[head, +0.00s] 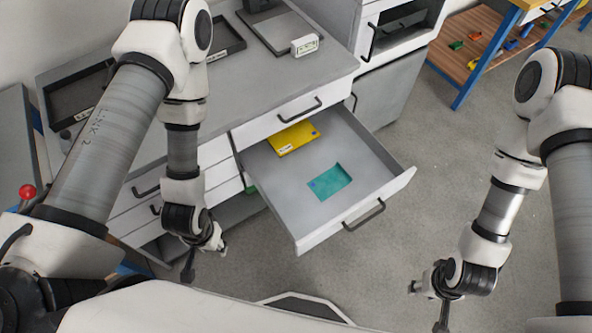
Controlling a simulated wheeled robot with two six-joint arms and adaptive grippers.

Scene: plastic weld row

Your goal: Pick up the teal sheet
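The teal sheet (328,184) lies flat in the open drawer (372,183), near its front, with a small blue mark at its left corner. My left gripper (205,262) hangs to the left of the drawer, outside it and apart from the sheet. Its fingers are spread and empty. My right gripper (425,307) is low at the right, in front of the drawer and well away from the sheet. Its fingers are also spread and empty. Nothing hides the sheet.
A yellow sheet (293,139) lies farther back in the same drawer. The grey worktop (265,80) above carries a white labelled block (305,45) and dark trays. A blue-framed bench (468,75) with coloured pieces stands at the back right. Open floor lies right of the drawer.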

